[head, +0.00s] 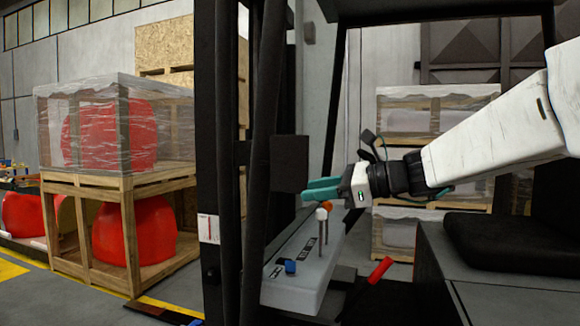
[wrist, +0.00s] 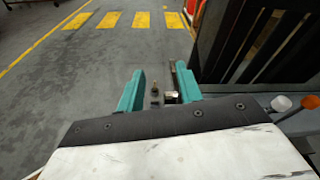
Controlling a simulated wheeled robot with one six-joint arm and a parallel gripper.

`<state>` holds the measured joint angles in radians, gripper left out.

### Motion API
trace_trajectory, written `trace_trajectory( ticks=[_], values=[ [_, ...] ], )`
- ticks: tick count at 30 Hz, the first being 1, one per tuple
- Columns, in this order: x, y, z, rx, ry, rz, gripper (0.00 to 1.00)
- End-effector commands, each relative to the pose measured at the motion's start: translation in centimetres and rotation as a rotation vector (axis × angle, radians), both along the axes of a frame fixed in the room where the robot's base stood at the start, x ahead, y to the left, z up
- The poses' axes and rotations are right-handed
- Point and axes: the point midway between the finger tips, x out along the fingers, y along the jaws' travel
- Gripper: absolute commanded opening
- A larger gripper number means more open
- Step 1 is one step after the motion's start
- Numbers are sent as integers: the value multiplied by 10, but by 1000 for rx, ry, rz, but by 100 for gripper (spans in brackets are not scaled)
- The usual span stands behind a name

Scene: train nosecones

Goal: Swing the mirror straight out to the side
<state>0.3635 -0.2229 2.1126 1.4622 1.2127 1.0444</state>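The mirror looks to be the flat dark rectangular panel (head: 290,163) beside the black cab post, its broad face toward the head camera. My gripper (head: 312,189) has teal fingers pointing left, at the panel's lower right edge in the head view. I cannot tell whether they touch it. In the wrist view my gripper (wrist: 158,85) shows its two fingers apart. A thin dark edge (wrist: 173,78) shows close to the right finger, perhaps the panel edge-on. A small dark peg and a metal piece also show between the fingers; I cannot tell what they belong to.
A grey console (head: 298,285) with levers, one orange-knobbed (head: 327,205), is below my gripper. A red handle (head: 381,269) and a black seat (head: 510,225) are to the right. Wooden crates (head: 128,185) with red nosecones stand left, beyond the black posts. Open floor (wrist: 75,90) lies ahead.

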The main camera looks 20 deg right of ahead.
Motion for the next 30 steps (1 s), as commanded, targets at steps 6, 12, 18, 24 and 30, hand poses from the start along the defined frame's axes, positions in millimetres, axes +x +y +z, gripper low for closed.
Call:
trace_trajectory(
  ticks=[6, 12, 18, 24, 30],
  values=[
    [44, -44, 36, 299, 49, -143, 35],
    [62, -32, 40, 332, 54, -150, 35],
    [85, -9, 39, 331, 55, -149, 35],
    [100, 5, 39, 328, 53, -152, 35],
    [102, 7, 40, 328, 52, -153, 35]
  ],
)
